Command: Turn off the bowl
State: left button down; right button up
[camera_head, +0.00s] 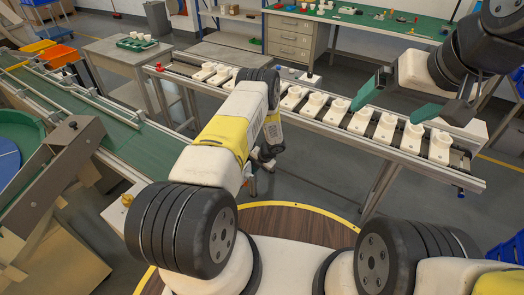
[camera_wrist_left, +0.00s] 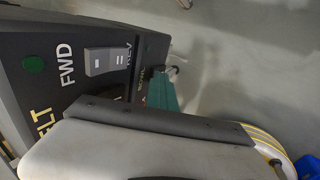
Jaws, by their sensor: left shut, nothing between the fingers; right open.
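The bowl (camera_head: 22,126) is a round green feeder with a blue disc inside, cut off at the left edge of the head view. In the left wrist view a dark control panel (camera_wrist_left: 118,42) carries a grey rocker switch (camera_wrist_left: 107,61) between FWD and REV, a green button (camera_wrist_left: 33,64) and partly hidden "LT" lettering. My right gripper (camera_head: 397,101) is open and empty over the socket rail.
A long rail (camera_head: 460,176) with several white sockets runs across the middle. A green conveyor (camera_head: 122,135) and a grey housing (camera_head: 50,175) stand at the left. Open floor lies under the rail.

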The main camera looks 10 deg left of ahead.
pick_arm(q)
jog(key=shift+r, duration=0.5)
jog(key=v, duration=1.1)
jog(key=shift+s+d+r, duration=0.15)
jog(key=shift+d, duration=0.4)
